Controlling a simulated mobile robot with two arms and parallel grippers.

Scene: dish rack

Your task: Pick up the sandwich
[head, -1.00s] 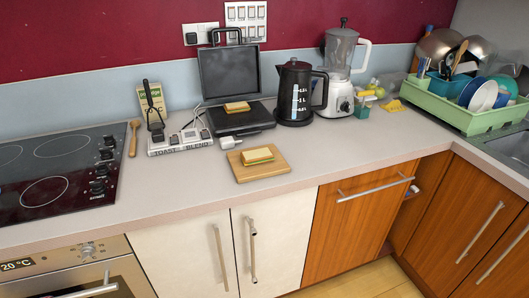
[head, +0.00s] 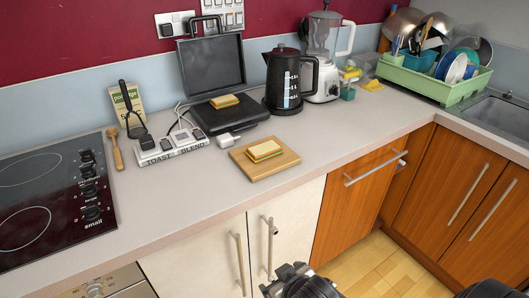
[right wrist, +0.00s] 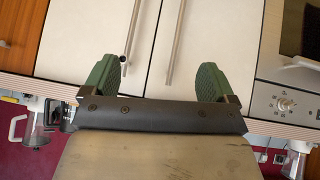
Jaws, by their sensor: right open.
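A sandwich (head: 264,148) with pale bread and a green and yellow filling lies flat on a wooden cutting board (head: 285,162) near the counter's front edge. A second sandwich-like piece of bread (head: 224,101) lies on the black open grill (head: 232,117) behind it. My right gripper (right wrist: 157,80) shows in the right wrist view, its two green-padded fingers wide apart and empty in front of the white cabinet doors. The sandwich does not show in that view. Dark parts of mine show at the bottom of the head view, but I cannot make out a left gripper.
A black kettle (head: 290,82) and a blender (head: 323,60) stand behind the board. A toast and blend switch strip (head: 172,147) and a white plug (head: 225,141) lie to its left. Bare counter (head: 345,140) lies to its right. A green dish rack (head: 440,88) is farther right.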

